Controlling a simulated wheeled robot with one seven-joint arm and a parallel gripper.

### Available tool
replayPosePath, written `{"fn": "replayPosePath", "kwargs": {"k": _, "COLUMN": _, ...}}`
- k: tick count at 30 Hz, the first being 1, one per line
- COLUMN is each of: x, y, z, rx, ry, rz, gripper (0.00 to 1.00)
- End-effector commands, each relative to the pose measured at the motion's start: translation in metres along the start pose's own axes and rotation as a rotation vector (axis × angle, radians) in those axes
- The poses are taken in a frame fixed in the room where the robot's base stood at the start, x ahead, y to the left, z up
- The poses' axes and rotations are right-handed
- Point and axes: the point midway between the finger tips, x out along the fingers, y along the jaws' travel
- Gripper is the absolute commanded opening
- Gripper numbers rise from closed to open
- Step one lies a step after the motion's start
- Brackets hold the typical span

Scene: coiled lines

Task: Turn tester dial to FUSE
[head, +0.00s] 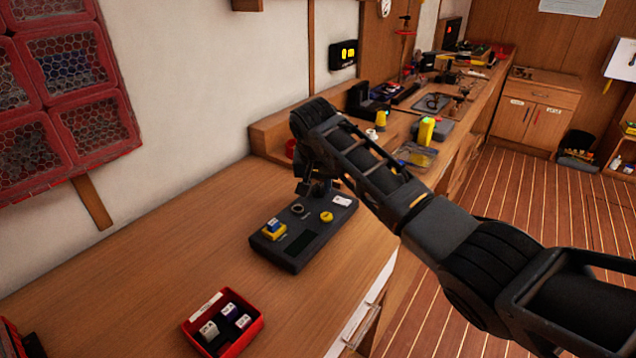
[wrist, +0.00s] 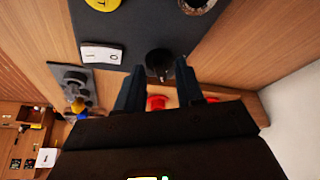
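The tester is a dark grey box (head: 300,240) on the wooden bench, also in the wrist view (wrist: 130,25). It carries a yellow knob (head: 326,216), a grey ring (head: 297,208), a white label (head: 342,201) and a blue and yellow piece (head: 274,230). A black dial (wrist: 158,60) stands near its edge in the wrist view. My gripper (head: 312,188) is low over the tester's far end. In the wrist view its two fingers (wrist: 162,65) are apart, with the dial at their tips; contact is unclear. The FUSE marking is not readable.
A red tray (head: 222,325) with several small blocks sits at the bench's near end. A red round thing (wrist: 156,102) shows beyond my fingers. Tools and a yellow-green item (head: 426,131) stand further along. The bench left of the tester is clear.

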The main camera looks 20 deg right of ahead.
Motion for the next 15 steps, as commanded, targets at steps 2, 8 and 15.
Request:
{"fn": "replayPosePath", "kwargs": {"k": 2, "x": -0.0001, "y": 0.0, "z": 0.0001, "rx": 0.0, "ry": 0.0, "rz": 0.0, "gripper": 0.32}}
{"fn": "replayPosePath", "kwargs": {"k": 8, "x": 0.0, "y": 0.0, "z": 0.0002, "rx": 0.0, "ry": -0.001, "rz": 0.0, "gripper": 0.13}}
{"fn": "replayPosePath", "kwargs": {"k": 15, "x": 0.0006, "y": 0.0002, "z": 0.0008, "rx": 0.0, "ry": -0.002, "rz": 0.001, "gripper": 0.0}}
